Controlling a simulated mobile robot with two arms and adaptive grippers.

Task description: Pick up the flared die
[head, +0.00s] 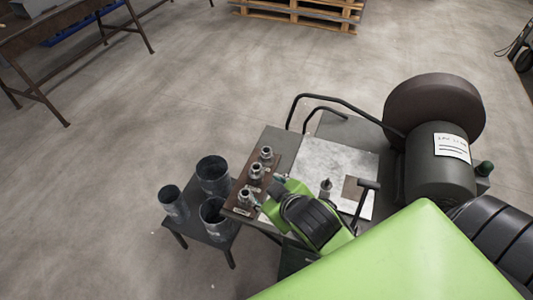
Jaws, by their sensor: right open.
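Several metal dies stand upright in a row on a brown board: one at the far end (266,154), one in the middle (256,172) and one at the near end (246,196). I cannot tell from here which is the flared die. My right gripper (272,194) is open, just right of the near and middle dies. Its fingers are mostly hidden by my green and black wrist, so I cannot tell whether it touches a die. My left gripper is out of view.
A machine with a big dark drum (435,105) stands at the right, beside a pale metal plate (330,165) and a black bent handle (335,100). Dark duct pieces (213,174) stand on a low stool (190,236) at left. Open floor lies beyond.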

